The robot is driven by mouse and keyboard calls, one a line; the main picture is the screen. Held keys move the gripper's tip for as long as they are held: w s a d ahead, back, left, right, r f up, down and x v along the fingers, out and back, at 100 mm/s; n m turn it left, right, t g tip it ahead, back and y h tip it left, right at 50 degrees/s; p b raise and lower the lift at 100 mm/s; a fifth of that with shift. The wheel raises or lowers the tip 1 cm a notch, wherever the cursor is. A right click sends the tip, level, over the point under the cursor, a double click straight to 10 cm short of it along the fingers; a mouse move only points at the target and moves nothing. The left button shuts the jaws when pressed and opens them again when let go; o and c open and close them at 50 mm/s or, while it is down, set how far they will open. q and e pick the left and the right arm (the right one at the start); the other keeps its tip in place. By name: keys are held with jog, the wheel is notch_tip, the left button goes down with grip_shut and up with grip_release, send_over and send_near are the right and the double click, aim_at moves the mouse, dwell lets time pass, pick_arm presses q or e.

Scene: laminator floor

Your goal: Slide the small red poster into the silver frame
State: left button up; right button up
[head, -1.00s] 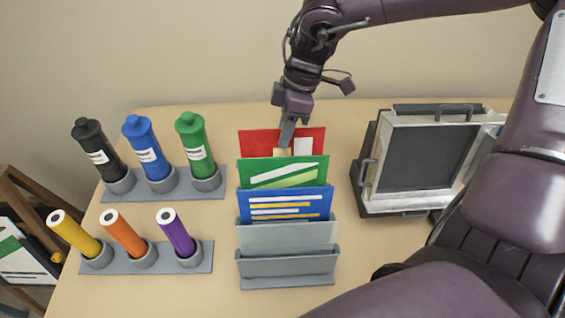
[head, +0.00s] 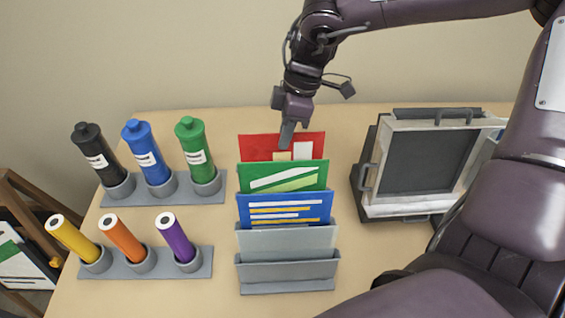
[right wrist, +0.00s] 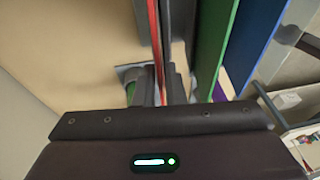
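The small red poster (head: 256,146) stands in the rear slot of a grey rack (head: 288,270), behind a green and a blue poster. My right gripper (head: 287,141) reaches down to its top edge from above. In the right wrist view, the red poster (right wrist: 153,30) shows edge-on between the two close-set fingers (right wrist: 160,85), which look shut on it. The silver frame (head: 375,207), with a dark panel inside, stands tilted back on a dark base to the right of the rack. My left gripper is not in view.
The green poster (head: 310,170) and blue poster (head: 290,208) stand close in front of the red one. Black, blue and green bottles (head: 193,150) and yellow, orange and purple tubes (head: 178,238) stand in holders at left. Bare table lies between rack and frame.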

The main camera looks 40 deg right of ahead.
grip_shut()
jog(key=shift+r, duration=0.1)
notch_tip(320, 180, up, 11)
jog(key=w+p, duration=0.1)
jog(key=p, duration=0.6)
jog(key=shift+d, duration=0.3)
